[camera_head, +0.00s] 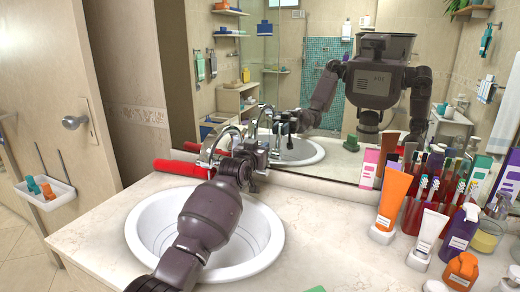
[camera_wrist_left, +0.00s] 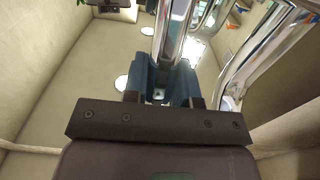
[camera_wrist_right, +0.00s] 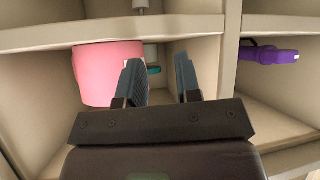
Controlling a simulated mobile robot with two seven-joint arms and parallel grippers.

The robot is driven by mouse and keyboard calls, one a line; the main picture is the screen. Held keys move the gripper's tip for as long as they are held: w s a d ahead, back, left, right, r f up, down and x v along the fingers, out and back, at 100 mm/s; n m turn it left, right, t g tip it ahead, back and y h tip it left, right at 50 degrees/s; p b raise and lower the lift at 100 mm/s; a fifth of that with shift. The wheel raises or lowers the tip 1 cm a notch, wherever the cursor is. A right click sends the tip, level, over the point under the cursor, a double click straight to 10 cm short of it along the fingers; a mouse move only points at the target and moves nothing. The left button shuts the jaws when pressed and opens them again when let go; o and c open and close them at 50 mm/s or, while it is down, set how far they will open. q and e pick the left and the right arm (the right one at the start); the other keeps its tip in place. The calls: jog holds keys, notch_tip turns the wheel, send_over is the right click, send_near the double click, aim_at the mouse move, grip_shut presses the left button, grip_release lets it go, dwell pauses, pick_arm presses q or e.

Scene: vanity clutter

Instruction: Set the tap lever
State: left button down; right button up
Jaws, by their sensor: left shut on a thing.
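The chrome tap (camera_head: 217,142) stands at the back of the white basin (camera_head: 140,232). My left gripper (camera_head: 252,155) is at the tap, its arm reaching across the basin. In the left wrist view, the left gripper (camera_wrist_left: 163,88) is shut on the chrome tap lever (camera_wrist_left: 173,35), which rises between its blue-grey fingers. A curved chrome tube, the tap's spout (camera_wrist_left: 262,55), passes to the right of the fingers. The lever's exact angle is hidden by the gripper in the head view. My right gripper (camera_wrist_right: 162,82) is open and empty, facing an open shelf.
A red long object (camera_head: 182,168) lies behind the basin. An orange tube (camera_head: 394,193), a white tube (camera_head: 428,232), toothbrushes and several bottles crowd the counter's right. A mirror (camera_head: 335,165) stands behind. In the right wrist view are a pink container (camera_wrist_right: 104,72) and a purple object (camera_wrist_right: 268,55).

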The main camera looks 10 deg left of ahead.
pick_arm(q)
jog(key=shift+w+d+r+g+p, duration=0.15)
jog(key=shift+w+r+g+p, duration=0.5)
jog(key=shift+p, duration=0.5)
jog(key=shift+w+d+f+g+p, duration=0.1)
jog(key=shift+w+f+g+p, duration=0.05)
jog(key=shift+w+g+p, duration=0.45)
jog(key=shift+w+d+f+g+y, duration=0.1)
jog(key=shift+w+f+g+y, duration=0.2)
jog(key=shift+g, duration=0.25)
jog(key=c, duration=0.9)
grip_release()
jog(key=shift+w, duration=0.1)
